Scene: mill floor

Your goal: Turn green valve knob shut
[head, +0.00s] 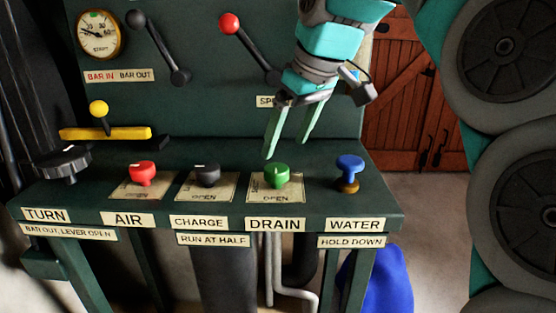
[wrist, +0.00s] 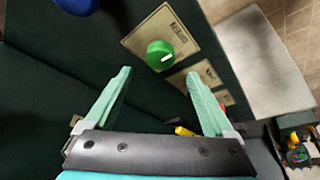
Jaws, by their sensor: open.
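The green valve knob (head: 276,175) stands on a cream plate marked OPEN above the DRAIN label (head: 274,224) on the dark green panel. In the wrist view the green knob (wrist: 160,55) shows a short white pointer line on its top; the plate's lettering there is too small to read. My gripper (head: 287,150) points down just above and behind the knob, with its two teal fingers apart and empty. In the wrist view the knob appears just beyond the gap between my fingertips (wrist: 158,72), apart from both.
A black CHARGE knob (head: 207,175) and a red AIR knob (head: 142,173) stand left of it. A blue WATER knob (head: 350,168) stands right. Levers with black (head: 136,19) and red (head: 229,23) balls rise behind. A yellow-handled lever (head: 105,133) is at left.

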